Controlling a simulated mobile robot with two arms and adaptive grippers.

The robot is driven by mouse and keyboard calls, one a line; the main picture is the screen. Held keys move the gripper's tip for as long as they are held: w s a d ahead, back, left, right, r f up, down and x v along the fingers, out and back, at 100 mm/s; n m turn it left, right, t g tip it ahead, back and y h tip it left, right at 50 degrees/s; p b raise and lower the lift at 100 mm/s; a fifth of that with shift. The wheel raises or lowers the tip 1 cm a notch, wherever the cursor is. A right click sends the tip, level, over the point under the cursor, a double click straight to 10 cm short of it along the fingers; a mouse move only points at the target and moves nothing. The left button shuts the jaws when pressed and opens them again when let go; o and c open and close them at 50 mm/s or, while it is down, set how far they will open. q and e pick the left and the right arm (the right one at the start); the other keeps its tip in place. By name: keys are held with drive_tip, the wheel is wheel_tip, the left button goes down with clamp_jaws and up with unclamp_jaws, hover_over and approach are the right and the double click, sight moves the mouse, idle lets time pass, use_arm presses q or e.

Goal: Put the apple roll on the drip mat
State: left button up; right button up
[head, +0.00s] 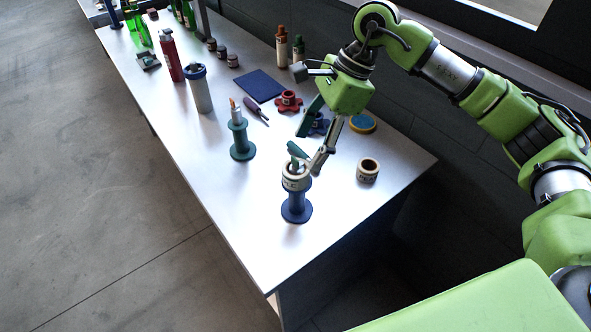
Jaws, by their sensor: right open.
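A cream roll (295,183) with a small label sits on top of a dark blue spool-shaped stand (296,209) near the front of the table. A second cream roll (367,172), also labelled, lies on the table to its right. The labels are too small to read, so I cannot tell which is the apple roll. My right gripper (307,163) is open, its fingers reaching down at the top of the roll on the stand. Whether they touch it is unclear. The flat dark blue square, which looks like the drip mat (260,85), lies bare farther back. My left gripper is out of view.
A grey bottle (199,92) and red bottle (171,57) stand left. The table's front is clear.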

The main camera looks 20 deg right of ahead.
sight(296, 169)
drive_tip(key=x, duration=0.2)
drive_tip(key=shift+a+f, duration=0.25)
drive_tip(key=shift+a, duration=0.05)
drive_tip(key=shift+a+f+p, duration=0.1)
drive_tip(key=shift+f+p, duration=0.1)
drive_tip(key=shift+p, duration=0.3)
drive_tip(key=p+x, duration=0.2)
drive_tip(key=x, duration=0.2)
drive_tip(key=shift+a+f, duration=0.1)
drive_tip(key=shift+f, duration=0.25)
drive_tip(key=c, duration=1.3)
